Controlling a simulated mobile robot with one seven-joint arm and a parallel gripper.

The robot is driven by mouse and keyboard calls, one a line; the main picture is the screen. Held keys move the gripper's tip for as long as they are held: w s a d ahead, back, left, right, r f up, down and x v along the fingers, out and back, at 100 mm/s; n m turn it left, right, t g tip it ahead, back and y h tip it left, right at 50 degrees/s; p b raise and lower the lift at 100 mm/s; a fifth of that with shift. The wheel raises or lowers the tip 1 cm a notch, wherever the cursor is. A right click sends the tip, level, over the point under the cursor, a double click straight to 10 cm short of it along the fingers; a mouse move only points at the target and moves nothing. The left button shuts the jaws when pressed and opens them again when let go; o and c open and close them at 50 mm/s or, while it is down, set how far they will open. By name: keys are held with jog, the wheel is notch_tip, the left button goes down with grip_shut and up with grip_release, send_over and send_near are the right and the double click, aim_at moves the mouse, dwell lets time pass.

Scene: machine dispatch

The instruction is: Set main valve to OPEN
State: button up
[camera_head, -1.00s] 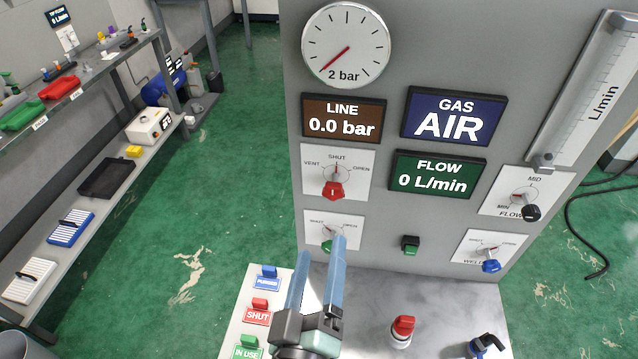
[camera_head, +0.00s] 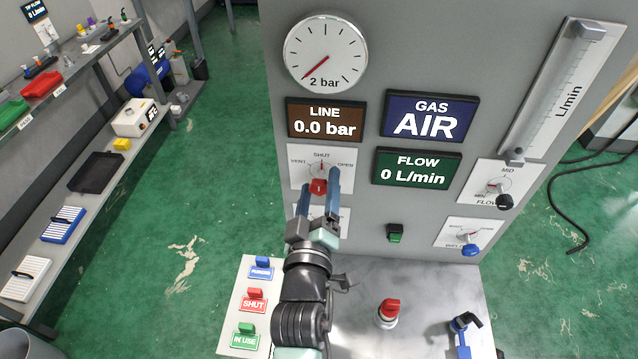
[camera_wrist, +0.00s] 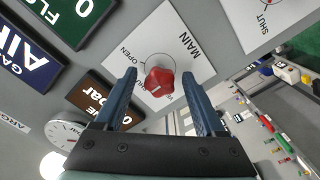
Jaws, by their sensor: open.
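The main valve is a red knob (camera_head: 318,187) on a white plate (camera_head: 299,177) marked VENT, SHUT and OPEN, set in the grey panel. Its pointer is at SHUT. My gripper (camera_head: 320,195) is open, with its two blue fingers on either side of the red knob in the head view. In the wrist view the red knob (camera_wrist: 160,81) lies between the fingertips (camera_wrist: 166,85), with a gap on both sides. The word MAIN shows on the plate there. I cannot tell whether the fingertips reach fully around the knob.
The LINE display (camera_head: 325,120) reads 0.0 bar and the FLOW display (camera_head: 416,168) 0 L/min. Below the valve, another plate (camera_head: 343,222) is mostly hidden by my gripper. A black flow knob (camera_head: 504,201), a blue knob (camera_head: 470,250) and a red-topped button (camera_head: 389,312) stand to the right.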

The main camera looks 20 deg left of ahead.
grip_shut()
dwell(0.4)
jog(key=shift+m+b, duration=0.3)
jog(key=m+b, duration=0.1)
jog(key=m, duration=0.1)
jog(key=m+b, duration=0.2)
jog(key=shift+f+m, duration=0.2)
jog(key=shift+m, duration=0.1)
jog(key=m+b, duration=0.2)
jog(key=m, duration=0.1)
jog(key=shift+r+m+b, duration=0.1)
jog(key=shift+m+b, duration=0.75)
jog(key=shift+m, duration=0.95)
